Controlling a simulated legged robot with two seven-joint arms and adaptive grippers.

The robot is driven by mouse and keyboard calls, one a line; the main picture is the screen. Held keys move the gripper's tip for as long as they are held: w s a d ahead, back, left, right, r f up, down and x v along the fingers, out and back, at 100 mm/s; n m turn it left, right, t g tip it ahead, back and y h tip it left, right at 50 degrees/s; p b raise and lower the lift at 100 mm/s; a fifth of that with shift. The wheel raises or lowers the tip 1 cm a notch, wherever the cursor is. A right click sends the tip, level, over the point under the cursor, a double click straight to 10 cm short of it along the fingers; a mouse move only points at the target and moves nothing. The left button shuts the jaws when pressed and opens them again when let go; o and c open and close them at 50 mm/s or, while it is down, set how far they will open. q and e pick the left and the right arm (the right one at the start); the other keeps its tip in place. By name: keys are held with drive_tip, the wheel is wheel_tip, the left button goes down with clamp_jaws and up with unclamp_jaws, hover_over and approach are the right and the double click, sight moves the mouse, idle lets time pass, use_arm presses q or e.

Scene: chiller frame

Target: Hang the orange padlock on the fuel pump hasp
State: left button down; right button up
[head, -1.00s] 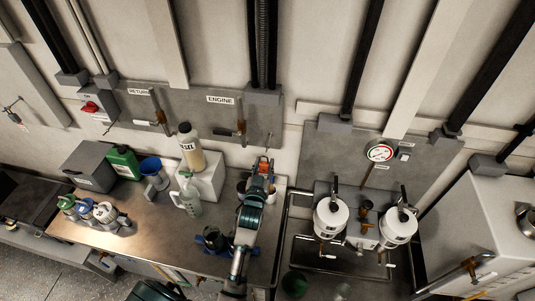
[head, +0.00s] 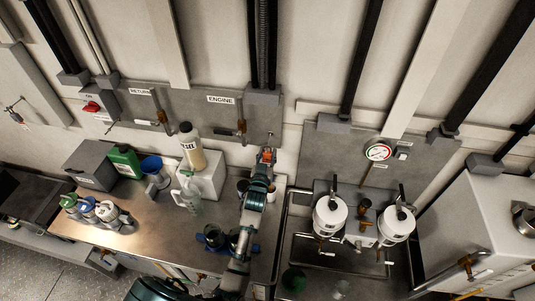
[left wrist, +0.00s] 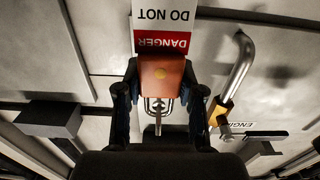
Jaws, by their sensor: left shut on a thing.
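My left gripper (head: 266,158) is shut on the orange padlock (head: 267,153), in front of the grey wall panel right of the ENGINE valve. In the left wrist view the padlock's orange body (left wrist: 162,76) sits between the two fingers (left wrist: 160,95). Its metal shackle (left wrist: 158,104) points down in that view, and a thin upright metal piece shows by it. I cannot tell whether the shackle is around that piece. A red and white DANGER tag (left wrist: 163,25) shows beyond the padlock. I cannot clearly pick out the fuel pump hasp. My right gripper is not in view.
The ENGINE valve handle (head: 240,128) is just left of my gripper; a bent pipe (left wrist: 240,65) is close in the wrist view. A diesel bottle (head: 191,148) and a white box (head: 203,178) stand on the bench (head: 140,220). Two white filters (head: 330,215) are at right.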

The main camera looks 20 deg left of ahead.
use_arm(q)
drive_tip(key=c, duration=0.7)
unclamp_jaws()
drive_tip(key=shift+s+d+b, duration=0.1)
drive_tip(key=shift+s+b, duration=0.25)
drive_tip(key=shift+b, duration=0.05)
drive_tip(key=v, duration=0.5)
drive_tip(key=b+v, duration=0.1)
drive_tip(key=v, duration=0.5)
drive_tip(key=b+v, duration=0.1)
drive_tip(key=v, duration=0.4)
drive_tip(key=shift+s+a+r, duration=0.15)
drive_tip(key=shift+s+a, duration=0.15)
drive_tip(key=shift+s, duration=0.2)
